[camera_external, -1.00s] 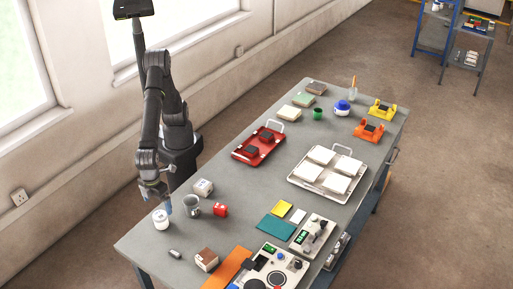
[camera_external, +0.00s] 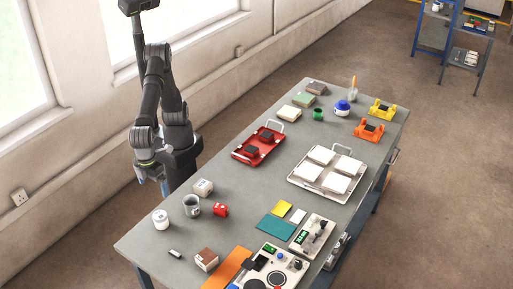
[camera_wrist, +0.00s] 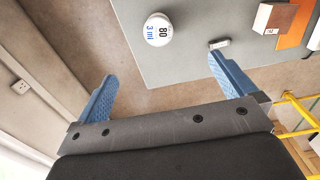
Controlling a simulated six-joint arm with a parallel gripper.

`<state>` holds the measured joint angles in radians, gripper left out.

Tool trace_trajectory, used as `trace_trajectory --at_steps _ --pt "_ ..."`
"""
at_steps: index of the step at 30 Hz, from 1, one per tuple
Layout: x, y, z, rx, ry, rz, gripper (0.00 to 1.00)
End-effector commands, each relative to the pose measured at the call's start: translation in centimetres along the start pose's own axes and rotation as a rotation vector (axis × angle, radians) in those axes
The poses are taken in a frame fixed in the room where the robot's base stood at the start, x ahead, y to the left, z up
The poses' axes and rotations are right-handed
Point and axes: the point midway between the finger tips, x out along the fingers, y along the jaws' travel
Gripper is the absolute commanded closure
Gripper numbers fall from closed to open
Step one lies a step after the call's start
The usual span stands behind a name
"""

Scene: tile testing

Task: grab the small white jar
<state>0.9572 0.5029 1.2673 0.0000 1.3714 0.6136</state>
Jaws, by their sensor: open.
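The small white jar (camera_external: 161,219) stands upright near the left edge of the grey table in the external view. In the wrist view the jar (camera_wrist: 158,29) shows its white lid with dark and blue lettering. My gripper (camera_wrist: 170,88) is open and empty, with two blue fingers spread wide. In the external view my gripper (camera_external: 152,184) hangs beyond the table's back left edge, apart from the jar. In the wrist view the jar lies beyond the fingertips, between their lines.
A small grey piece (camera_external: 175,253) and a brown-topped box (camera_external: 206,259) lie towards the front. The table surface (camera_external: 150,243) around the jar is clear.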

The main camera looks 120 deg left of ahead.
Motion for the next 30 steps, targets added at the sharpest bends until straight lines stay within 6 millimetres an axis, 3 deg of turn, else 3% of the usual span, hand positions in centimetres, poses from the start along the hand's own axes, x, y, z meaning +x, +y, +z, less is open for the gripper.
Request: trace_trajectory --at_steps 11,15,21,30 --pt "0.0 0.0 0.0 0.0 0.0 0.0 0.0" --pt "0.0 0.0 0.0 0.0 0.0 0.0 0.21" --pt "0.0 0.0 0.0 0.0 0.0 0.0 0.21" --pt "3.2 0.2 0.2 0.053 -0.002 0.002 0.21"
